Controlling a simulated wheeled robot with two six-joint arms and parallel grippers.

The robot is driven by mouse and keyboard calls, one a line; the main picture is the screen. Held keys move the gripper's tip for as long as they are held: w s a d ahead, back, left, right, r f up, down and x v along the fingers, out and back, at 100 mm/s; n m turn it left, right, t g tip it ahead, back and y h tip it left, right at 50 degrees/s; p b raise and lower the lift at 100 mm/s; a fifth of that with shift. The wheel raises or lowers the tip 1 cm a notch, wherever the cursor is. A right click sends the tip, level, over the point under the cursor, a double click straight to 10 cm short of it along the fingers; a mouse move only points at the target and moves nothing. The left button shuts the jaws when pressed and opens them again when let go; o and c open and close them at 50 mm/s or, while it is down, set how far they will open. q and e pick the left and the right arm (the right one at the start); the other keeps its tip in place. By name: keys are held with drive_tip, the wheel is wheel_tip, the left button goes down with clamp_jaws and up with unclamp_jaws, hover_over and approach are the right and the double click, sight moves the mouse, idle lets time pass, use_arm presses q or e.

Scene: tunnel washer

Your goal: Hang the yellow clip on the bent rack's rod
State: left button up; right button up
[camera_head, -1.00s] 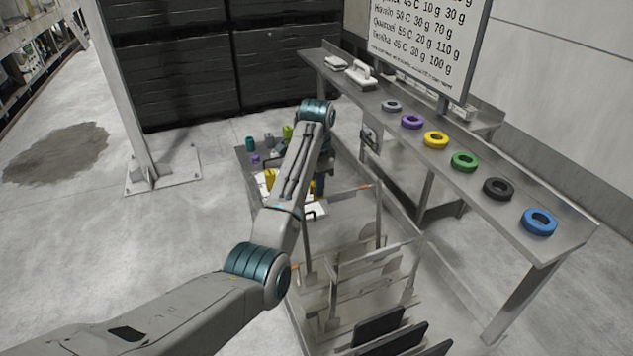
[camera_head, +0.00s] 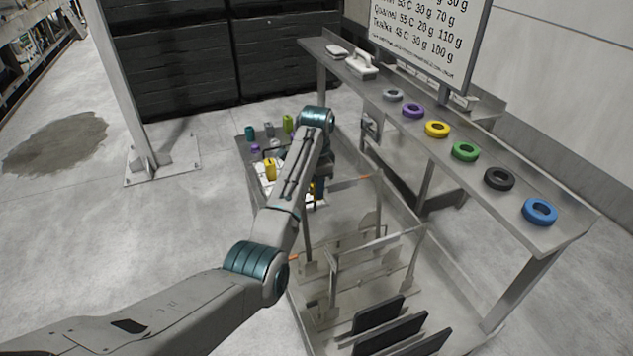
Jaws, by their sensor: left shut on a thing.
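My left arm reaches in from the lower left, and its gripper (camera_head: 318,187) points down over the far part of the cart, mostly hidden behind my own wrist. It is shut on a small yellow thing, the yellow clip (camera_head: 311,188), of which only a sliver shows. A larger yellow object (camera_head: 270,168) stands on a white surface left of my arm. A grey metal rack (camera_head: 375,243) with thin posts and rods stands on the cart nearer to me; orange tips show on some rods. I cannot tell which rod is bent. My right gripper is out of view.
Small bottles, teal (camera_head: 249,133) and green (camera_head: 288,123), stand at the cart's far end. Dark plates (camera_head: 390,332) stand upright at the near end. A steel shelf (camera_head: 562,232) on the right carries several coloured rings. A post (camera_head: 128,90) stands left.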

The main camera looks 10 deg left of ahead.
use_arm(q)
drive_tip(key=shift+f, duration=0.3)
idle(0.5)
drive_tip(key=o, duration=1)
